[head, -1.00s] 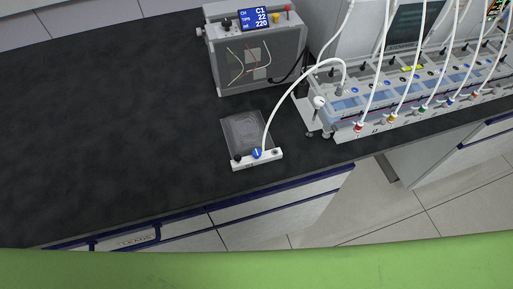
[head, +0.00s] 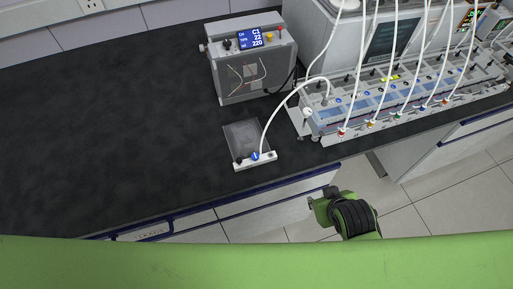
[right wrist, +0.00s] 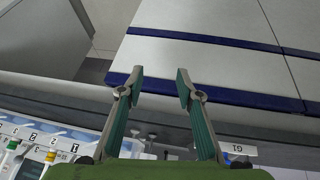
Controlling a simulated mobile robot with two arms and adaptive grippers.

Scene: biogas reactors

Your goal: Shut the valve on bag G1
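The gas bag (head: 243,135) lies flat on the black bench, clear and grey, with a white bar (head: 267,161) along its front edge. A blue valve knob (head: 255,156) sits on the bar, with a black knob to its left. A white hose runs from the bar to the reactor unit. My right gripper (right wrist: 159,88) is open and empty, in front of the bench edge and right of the bag. My left gripper is in neither view.
A grey control box (head: 250,62) with a blue display stands behind the bag. The reactor unit (head: 390,100) with several hoses stands to the right. The bench left of the bag is clear. Cabinet fronts with blue trim lie below the bench edge.

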